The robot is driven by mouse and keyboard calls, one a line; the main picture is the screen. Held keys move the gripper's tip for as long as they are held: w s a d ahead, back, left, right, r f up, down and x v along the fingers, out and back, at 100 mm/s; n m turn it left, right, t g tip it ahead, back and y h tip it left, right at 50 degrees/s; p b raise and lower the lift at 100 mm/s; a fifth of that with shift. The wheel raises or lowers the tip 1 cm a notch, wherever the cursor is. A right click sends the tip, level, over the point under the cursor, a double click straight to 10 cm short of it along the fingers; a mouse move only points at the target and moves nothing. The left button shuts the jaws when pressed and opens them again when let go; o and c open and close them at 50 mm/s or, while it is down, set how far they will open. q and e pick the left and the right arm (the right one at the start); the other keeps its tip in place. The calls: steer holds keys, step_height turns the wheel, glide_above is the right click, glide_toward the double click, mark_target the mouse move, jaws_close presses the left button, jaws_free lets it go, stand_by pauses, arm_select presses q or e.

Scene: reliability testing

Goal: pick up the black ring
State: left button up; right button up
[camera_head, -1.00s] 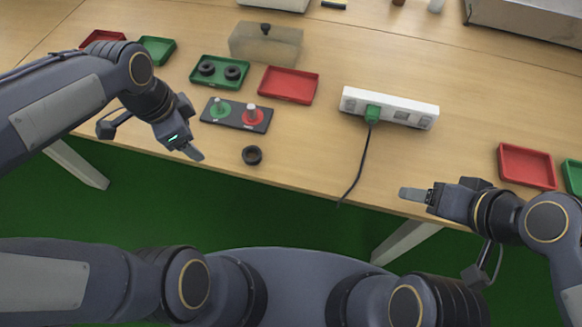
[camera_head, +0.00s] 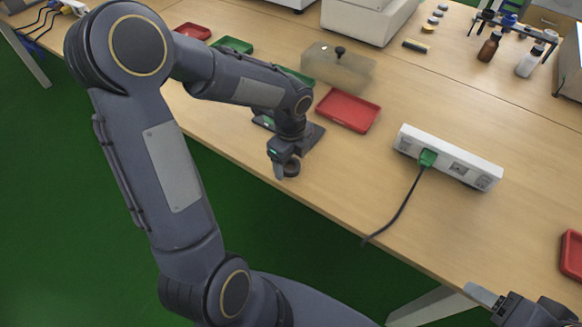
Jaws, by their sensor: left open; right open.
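The black ring (camera_head: 292,168) lies on the table near its front edge, partly hidden by my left gripper. My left gripper (camera_head: 280,172) points down at the ring's left side and is open. Whether a finger is inside the ring or touching it, I cannot tell. My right gripper (camera_head: 482,294) is open and empty at the lower right, by the table's front edge, far from the ring.
Just behind the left gripper is a dark board (camera_head: 312,133), mostly covered by my arm. A red tray (camera_head: 348,110), a translucent box (camera_head: 338,68) and a white power strip (camera_head: 447,157) with a green plug and cable (camera_head: 402,205) stand nearby. Table between ring and cable is clear.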

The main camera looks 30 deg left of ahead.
arm_select(q)
steer(key=shift+f, duration=0.2)
steer(key=c, duration=1.1)
steer(key=shift+o, duration=0.2)
steer(key=shift+r, duration=0.1)
